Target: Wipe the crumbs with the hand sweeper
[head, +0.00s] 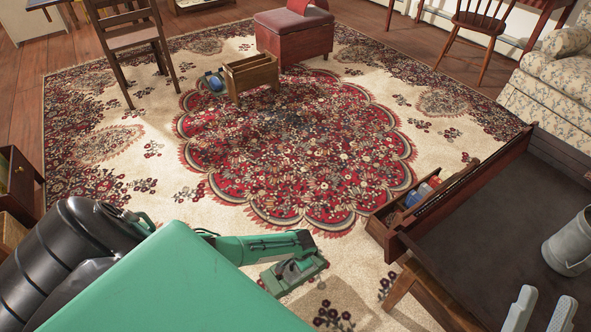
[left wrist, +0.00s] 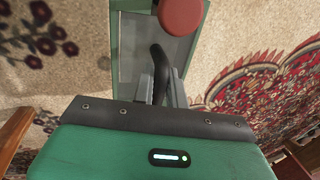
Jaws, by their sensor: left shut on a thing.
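The hand sweeper (head: 312,270) has a green frame. In the left wrist view, its grey panel (left wrist: 184,50), black curved handle (left wrist: 158,62) and red round knob (left wrist: 181,15) show. My left gripper (left wrist: 161,88) is shut on the black handle. In the head view the sweeper is low in the middle, over the cream part of the rug and left of the table; I cannot tell its height. My right gripper (head: 541,312) is at the bottom right, its two pale fingers apart and empty over the table. I cannot make out any crumbs.
The dark-topped table (head: 470,225) has raised wooden edges and a grey metal pitcher (head: 570,246). An open drawer (head: 378,229) with several small items juts from its left side. A wooden crate (head: 250,76), red ottoman (head: 295,35) and chair (head: 131,40) stand farther off. The rug's middle is clear.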

